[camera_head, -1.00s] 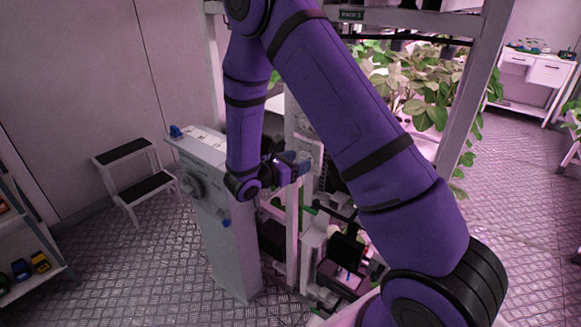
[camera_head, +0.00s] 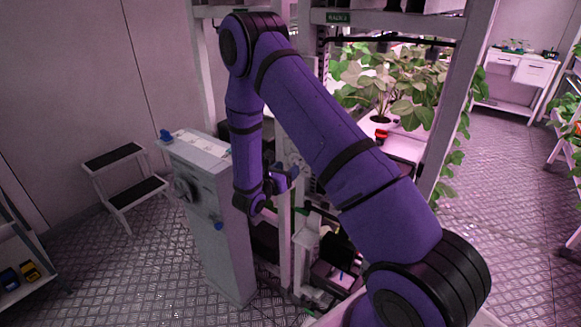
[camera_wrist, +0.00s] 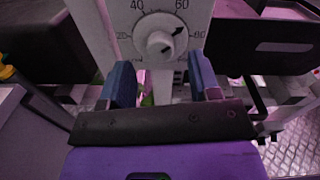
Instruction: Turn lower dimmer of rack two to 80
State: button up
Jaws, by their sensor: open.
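The dimmer knob (camera_wrist: 160,43) is pale and round, on a white dial plate (camera_wrist: 125,20) with marks 20, 40, 60 and 80. Its dark pointer leans up and right, between 60 and 80. In the wrist view my gripper (camera_wrist: 160,76) is open, with one blue finger on each side below the knob. The fingers look apart from the knob, with nothing between them. In the head view my gripper (camera_head: 284,176) is at the rack post, and my arm hides part of the rack. The rack sign (camera_head: 339,17) is too small to read surely.
A grey cabinet (camera_head: 228,235) with a dark handwheel stands left of my gripper. A step stool (camera_head: 125,185) is farther left. Leafy plants (camera_head: 395,85) fill the rack shelf on the right. Dark boxes (camera_wrist: 268,45) flank the dial. Floor is clear at the far right.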

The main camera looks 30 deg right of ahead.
jog(key=shift+x, duration=1.35)
jog(key=shift+c, duration=0.2)
jog(key=c, duration=0.9)
jog(key=shift+m, duration=2.7)
jog(key=o, duration=0.9)
jog(key=shift+o, duration=0.2)
jog(key=v, duration=1.1)
